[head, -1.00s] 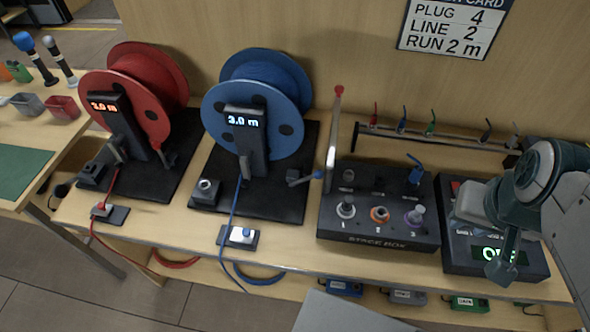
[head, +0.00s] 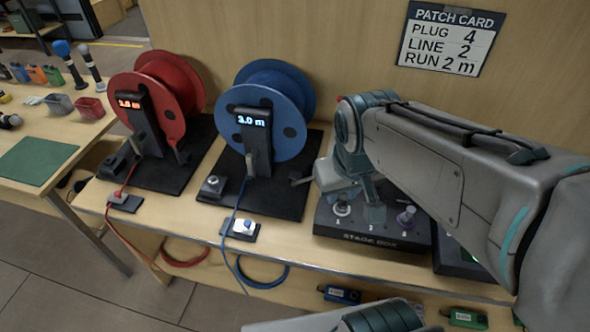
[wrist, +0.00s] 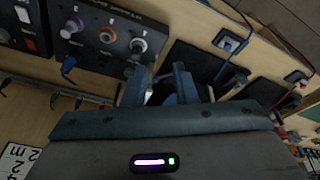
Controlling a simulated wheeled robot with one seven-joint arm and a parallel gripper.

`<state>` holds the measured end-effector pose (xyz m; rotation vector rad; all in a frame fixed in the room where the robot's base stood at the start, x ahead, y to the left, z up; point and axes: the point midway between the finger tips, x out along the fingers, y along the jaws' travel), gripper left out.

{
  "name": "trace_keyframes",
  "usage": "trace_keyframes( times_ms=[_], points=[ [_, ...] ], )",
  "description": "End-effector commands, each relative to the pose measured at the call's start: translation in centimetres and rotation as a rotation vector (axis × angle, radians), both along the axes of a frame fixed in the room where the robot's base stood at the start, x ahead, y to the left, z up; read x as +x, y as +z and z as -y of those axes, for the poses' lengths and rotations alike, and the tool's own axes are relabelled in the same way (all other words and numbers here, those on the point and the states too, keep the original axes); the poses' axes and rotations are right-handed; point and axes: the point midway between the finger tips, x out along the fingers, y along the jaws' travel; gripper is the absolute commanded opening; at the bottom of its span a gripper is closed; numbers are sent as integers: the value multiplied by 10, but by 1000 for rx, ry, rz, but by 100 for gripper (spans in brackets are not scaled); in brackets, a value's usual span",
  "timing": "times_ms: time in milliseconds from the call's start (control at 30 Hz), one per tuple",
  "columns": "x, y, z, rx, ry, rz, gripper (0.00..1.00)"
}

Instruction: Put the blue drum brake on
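The blue drum (head: 265,110) stands on a dark base plate (head: 290,207), its display (head: 251,120) reading 3.0 m. A small box with a round grey knob (head: 213,186) sits at the plate's front left. A small crank-like part shows at its right side, partly near my arm. I cannot tell which part is the brake or how it is set. My gripper (head: 358,205) is right of the drum, above the stage box (head: 370,238). In the wrist view, my gripper (wrist: 160,88) has its fingers apart, with nothing clearly held.
The red drum (head: 160,105) stands left of the blue one. A blue cable runs to a plug block (head: 240,228) at the table's front edge. My arm hides much of the stage box and the rack behind. A patch card (head: 445,38) hangs on the wall.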

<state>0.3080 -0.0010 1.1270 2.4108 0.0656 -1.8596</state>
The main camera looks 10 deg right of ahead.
Motion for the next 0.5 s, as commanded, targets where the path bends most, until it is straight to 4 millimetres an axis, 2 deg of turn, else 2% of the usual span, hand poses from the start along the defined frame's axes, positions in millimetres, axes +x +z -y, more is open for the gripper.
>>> trace_keyframes(
  times_ms=[267, 500],
  points=[
    [63, -40, -9, -190, 282, -159, 26],
    [116, -84, -26, -418, 541, -275, 26]
  ],
)
